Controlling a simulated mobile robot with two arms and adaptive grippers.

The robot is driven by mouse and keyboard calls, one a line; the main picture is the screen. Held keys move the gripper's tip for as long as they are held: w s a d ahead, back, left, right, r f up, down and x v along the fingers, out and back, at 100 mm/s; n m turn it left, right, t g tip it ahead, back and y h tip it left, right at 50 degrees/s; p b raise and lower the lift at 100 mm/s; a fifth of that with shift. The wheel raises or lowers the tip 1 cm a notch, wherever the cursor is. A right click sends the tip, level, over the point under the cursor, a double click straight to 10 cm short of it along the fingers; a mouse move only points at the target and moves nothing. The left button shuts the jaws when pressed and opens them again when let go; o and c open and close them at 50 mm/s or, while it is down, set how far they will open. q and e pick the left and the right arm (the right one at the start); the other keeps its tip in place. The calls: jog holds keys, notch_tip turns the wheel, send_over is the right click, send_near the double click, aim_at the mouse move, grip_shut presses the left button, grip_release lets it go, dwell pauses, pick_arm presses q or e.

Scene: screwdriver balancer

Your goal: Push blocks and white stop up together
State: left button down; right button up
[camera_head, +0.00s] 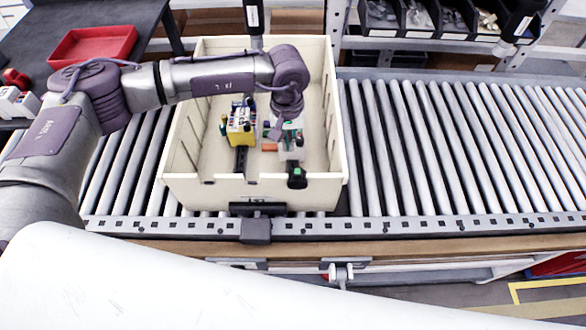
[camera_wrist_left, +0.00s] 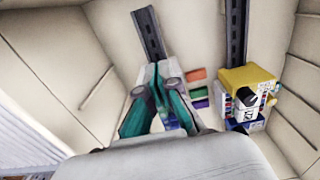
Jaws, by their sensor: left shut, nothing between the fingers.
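My left gripper (camera_head: 284,122) reaches down into the cream box, over the right-hand rail. Its teal-padded fingers are shut with nothing between them in the left wrist view (camera_wrist_left: 160,98). Small coloured blocks, one orange (camera_wrist_left: 196,74), one green (camera_wrist_left: 198,93) and one purple (camera_wrist_left: 202,104), sit right beside the fingers. The orange block (camera_head: 269,147) also shows in the head view. A white piece (camera_head: 291,153) stands just below the gripper there; I cannot tell whether it is the white stop or whether the fingers touch it. My right gripper is not in view.
The cream box (camera_head: 190,190) stands on a roller conveyor (camera_head: 450,150). A yellow block assembly (camera_head: 240,122) sits on the left-hand dark rail (camera_head: 240,160). A red tray (camera_head: 93,46) lies on the dark table at upper left.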

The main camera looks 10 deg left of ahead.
pick_arm(q)
notch_tip(320, 180, up, 8)
jog(key=p, duration=0.3)
jog(key=shift+s, duration=0.3)
jog(key=shift+f, duration=0.1)
dwell(1.3)
